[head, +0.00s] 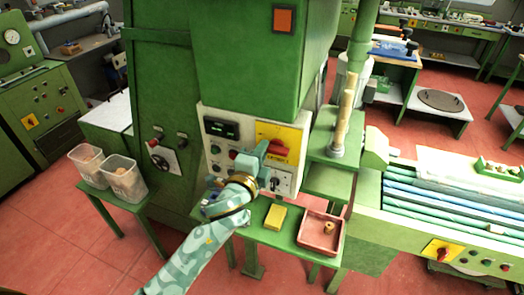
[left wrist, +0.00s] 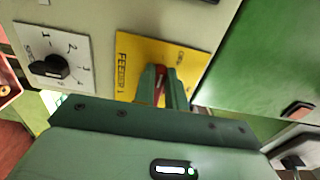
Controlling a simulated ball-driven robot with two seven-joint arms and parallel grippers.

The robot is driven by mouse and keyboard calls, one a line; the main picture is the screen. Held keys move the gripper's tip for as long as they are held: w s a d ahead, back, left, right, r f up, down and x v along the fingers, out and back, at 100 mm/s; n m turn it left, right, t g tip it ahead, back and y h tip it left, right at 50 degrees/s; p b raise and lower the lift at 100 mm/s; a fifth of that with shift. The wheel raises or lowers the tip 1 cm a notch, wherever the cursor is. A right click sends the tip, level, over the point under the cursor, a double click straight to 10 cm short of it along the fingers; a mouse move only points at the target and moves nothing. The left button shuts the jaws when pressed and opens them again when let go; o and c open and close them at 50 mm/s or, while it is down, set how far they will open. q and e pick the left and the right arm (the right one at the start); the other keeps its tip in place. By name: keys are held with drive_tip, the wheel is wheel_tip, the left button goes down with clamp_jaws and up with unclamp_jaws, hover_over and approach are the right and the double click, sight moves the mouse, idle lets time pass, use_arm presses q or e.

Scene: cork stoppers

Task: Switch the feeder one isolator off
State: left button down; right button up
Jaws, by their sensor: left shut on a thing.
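The feeder one isolator has a red handle (head: 279,147) on a yellow plate (head: 291,133), on the pale control panel of the green machine. The wrist view shows the yellow plate (left wrist: 128,72), marked FEEDER 1, close in front of my left gripper. My left gripper (head: 265,153) reaches up to the isolator from below. In the left wrist view its two fingers (left wrist: 160,88) are closed around the red handle, which shows as a thin strip between them. The fingers hide most of the handle, so its setting is hard to read. My right gripper is not in view.
A numbered dial with a black knob (left wrist: 52,66) sits beside the plate. A dark display (head: 221,128) and several buttons share the panel. Below are a yellow block (head: 275,216) and a red tray (head: 305,243) with a cork. Plastic bins (head: 125,180) stand left.

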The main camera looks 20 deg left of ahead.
use_arm(q)
drive_tip(key=shift+f, duration=0.1)
drive_tip(key=c, duration=1.4)
unclamp_jaws()
drive_tip(key=shift+c, duration=0.2)
drive_tip(key=s+b, duration=0.2)
drive_tip(key=s, duration=1.4)
drive_tip(key=shift+s+a, duration=0.2)
drive_tip(key=shift+a, duration=0.1)
